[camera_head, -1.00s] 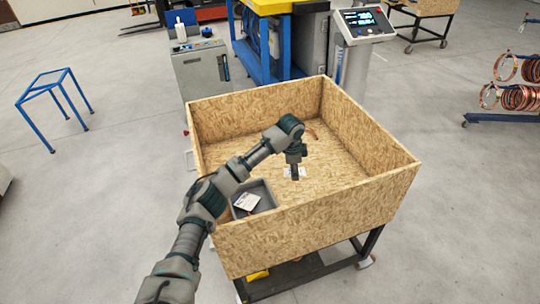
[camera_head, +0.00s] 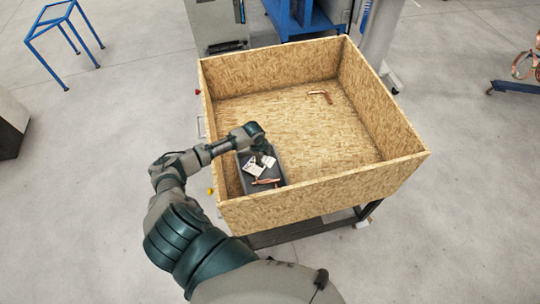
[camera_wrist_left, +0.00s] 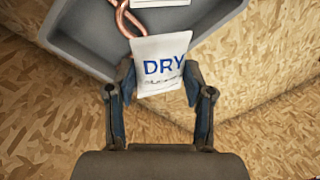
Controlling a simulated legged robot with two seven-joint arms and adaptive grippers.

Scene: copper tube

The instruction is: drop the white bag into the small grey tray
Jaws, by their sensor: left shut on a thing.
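The white bag (camera_wrist_left: 162,66), printed with DRY in blue, is between the fingers of my left gripper (camera_wrist_left: 158,84) in the left wrist view. My left gripper is shut on it and holds it over the small grey tray (camera_wrist_left: 80,50). In the head view the bag (camera_head: 268,161) shows just below the gripper (camera_head: 264,154), over the tray (camera_head: 242,184). Inside the tray lie a white printed packet (camera_head: 252,169) and a bent copper tube (camera_head: 266,181). The height of the bag above the tray floor is hard to tell. My right gripper is not in view.
The tray stands in the near left corner of a large chipboard box (camera_head: 320,195) with high walls. Another copper tube (camera_head: 320,95) lies near the back of the box. The rest of the box floor is clear.

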